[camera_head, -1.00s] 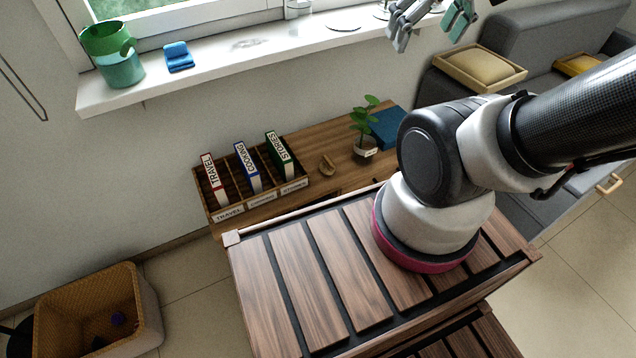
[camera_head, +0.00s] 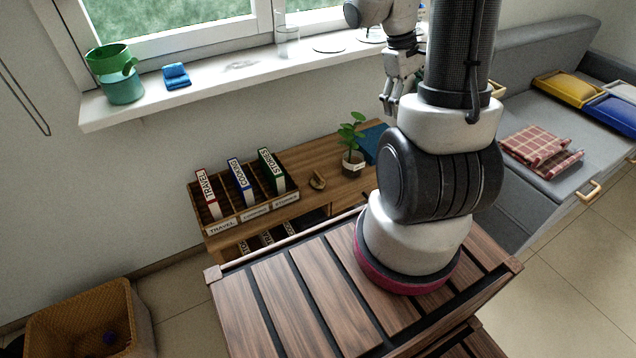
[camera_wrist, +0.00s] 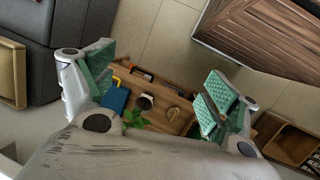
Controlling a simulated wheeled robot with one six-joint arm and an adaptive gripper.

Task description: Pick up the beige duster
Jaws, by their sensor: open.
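I cannot surely make out a beige duster. A small tan curved object (camera_head: 318,181) lies on the wooden shelf top (camera_head: 330,200), between the book rack and the potted plant; it may be the duster, but it is too small to tell. It also shows in the wrist view (camera_wrist: 173,114), between the spread fingers and beyond them. My gripper (camera_head: 389,106) is open and empty, pointing down in front of the window wall, above and right of the shelf. In the wrist view my gripper (camera_wrist: 158,88) has its green pads wide apart.
A potted plant (camera_head: 352,160) stands beside a blue flat item (camera_head: 374,140). A rack (camera_head: 240,222) holds several labelled books. The sill carries a green-teal pitcher (camera_head: 117,84), blue cloth (camera_head: 176,76) and glass (camera_head: 287,42). A basket (camera_head: 85,315) stands lower left; a sofa (camera_head: 535,165) is at right.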

